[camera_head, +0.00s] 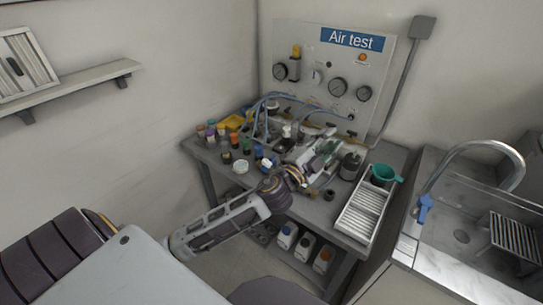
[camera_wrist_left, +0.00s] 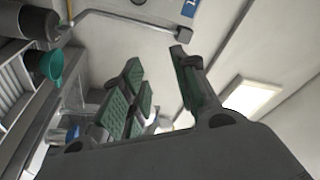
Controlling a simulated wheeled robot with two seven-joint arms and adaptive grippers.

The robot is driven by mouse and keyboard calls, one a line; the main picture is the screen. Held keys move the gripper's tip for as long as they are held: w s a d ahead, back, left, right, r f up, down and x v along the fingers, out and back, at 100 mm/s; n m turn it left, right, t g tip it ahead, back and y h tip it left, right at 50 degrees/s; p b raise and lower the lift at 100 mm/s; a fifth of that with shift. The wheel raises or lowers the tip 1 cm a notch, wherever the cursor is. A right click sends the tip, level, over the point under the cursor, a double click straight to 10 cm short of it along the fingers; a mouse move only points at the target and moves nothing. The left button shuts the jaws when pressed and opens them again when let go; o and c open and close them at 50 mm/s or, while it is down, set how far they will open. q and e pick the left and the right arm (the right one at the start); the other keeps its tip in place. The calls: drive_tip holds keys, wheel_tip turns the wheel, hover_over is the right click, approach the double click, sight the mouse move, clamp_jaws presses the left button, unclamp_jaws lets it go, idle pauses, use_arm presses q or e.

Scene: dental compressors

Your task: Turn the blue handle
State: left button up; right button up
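A blue handle (camera_head: 424,208) stands at the left edge of the sink, by the base of the curved metal faucet (camera_head: 490,146). My left arm reaches in from the lower left of the head view, and its gripper (camera_head: 325,153) is over the workbench, left of the blue handle and well apart from it. In the left wrist view the green-padded fingers (camera_wrist_left: 156,62) are spread, with nothing between them. A small blue shape shows low at the left there, too partial to identify surely. My right gripper is not in view.
The workbench (camera_head: 222,172) holds several small bottles, a white slotted tray (camera_head: 358,214) and a green funnel (camera_head: 383,174). An "Air test" gauge panel (camera_head: 305,85) stands behind. The metal sink (camera_head: 462,237) with a dark rack (camera_head: 515,238) is at the right.

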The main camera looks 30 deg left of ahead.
use_arm(q)
drive_tip(key=s+d+r+m+g+h, duration=0.1)
drive_tip(key=d+r+m+g+h, duration=0.15)
drive_tip(key=d+m+h, duration=0.35)
drive_tip(key=d+r+m+g+h, duration=0.15)
drive_tip(key=m+g+h, duration=0.3)
drive_tip(key=m, duration=0.45)
wheel_tip(320, 180, down, 8)
drive_tip(key=a+m+g+y, duration=0.2)
drive_tip(key=m+g, duration=0.4)
drive_tip(key=m, duration=0.2)
drive_tip(key=w+a+f+m+g+y, duration=0.1)
drive_tip(key=a+f+y, duration=0.15)
drive_tip(key=a, duration=0.35)
drive_tip(key=w+a+f+g+y, duration=0.1)
drive_tip(key=a+f+y, duration=0.1)
drive_tip(key=a+y, duration=0.3)
drive_tip(key=a+n+y, duration=0.1)
drive_tip(key=a+y, duration=0.3)
drive_tip(key=a, duration=1.4)
drive_tip(key=shift+r+g+y, duration=0.3)
drive_tip(key=shift+y, duration=0.1)
drive_tip(key=shift+w, duration=0.1)
